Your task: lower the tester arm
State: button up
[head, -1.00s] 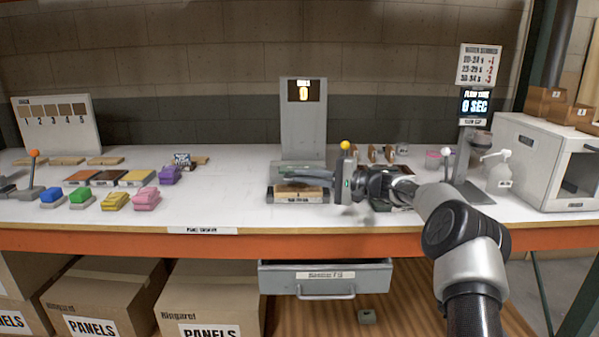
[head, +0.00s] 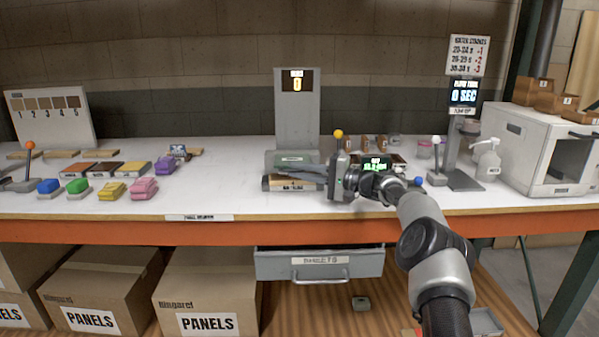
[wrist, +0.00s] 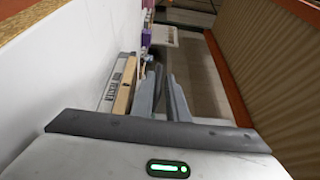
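The tester is a grey upright panel (head: 297,115) with a lit display reading 0, at the middle of the bench. A low base with a pale wooden piece (head: 292,185) sits in front of it. A grey, partly see-through part with a green label (head: 292,157) lies above the base; I cannot tell whether it is the tester arm. My gripper (head: 280,178) points left, just in front of this part. In the wrist view, its fingers (wrist: 164,72) are close together, with nothing seen between them, beside the wooden piece (wrist: 124,100). Contact is unclear.
A yellow-ball lever (head: 338,133) stands behind my gripper. An open drawer (head: 318,264) juts out below.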

jog(key=shift+w, duration=0.1)
jog(key=p+v, duration=0.2)
jog(key=v, duration=1.5)
jog(key=shift+d, duration=0.15)
